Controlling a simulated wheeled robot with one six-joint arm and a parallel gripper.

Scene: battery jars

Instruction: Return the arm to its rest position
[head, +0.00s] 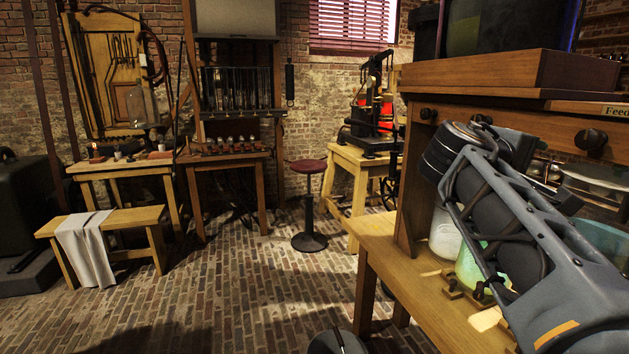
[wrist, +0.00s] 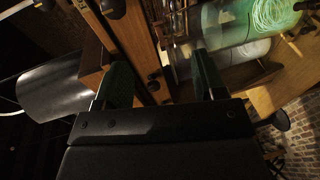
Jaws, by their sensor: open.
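My arm crosses the right side of the head view, raised in front of the wooden bench. My gripper (wrist: 160,80) shows in the wrist view with its two dark green fingers spread apart and nothing between them. In the head view I cannot make out its fingertips. A pale green jar (head: 469,266) and a whitish jar (head: 445,234) stand on the bench's lower top, partly hidden by my arm. In the wrist view a glowing green jar (wrist: 262,20) and a clear greyish jar (wrist: 238,53) lie beyond the right finger, apart from it.
The wooden bench (head: 395,255) has an upper shelf (head: 470,70) with dark knobs, close to my arm. A red-seated stool (head: 306,167), a low bench with cloth (head: 85,245) and work tables stand farther back. The brick floor (head: 220,290) at left is clear.

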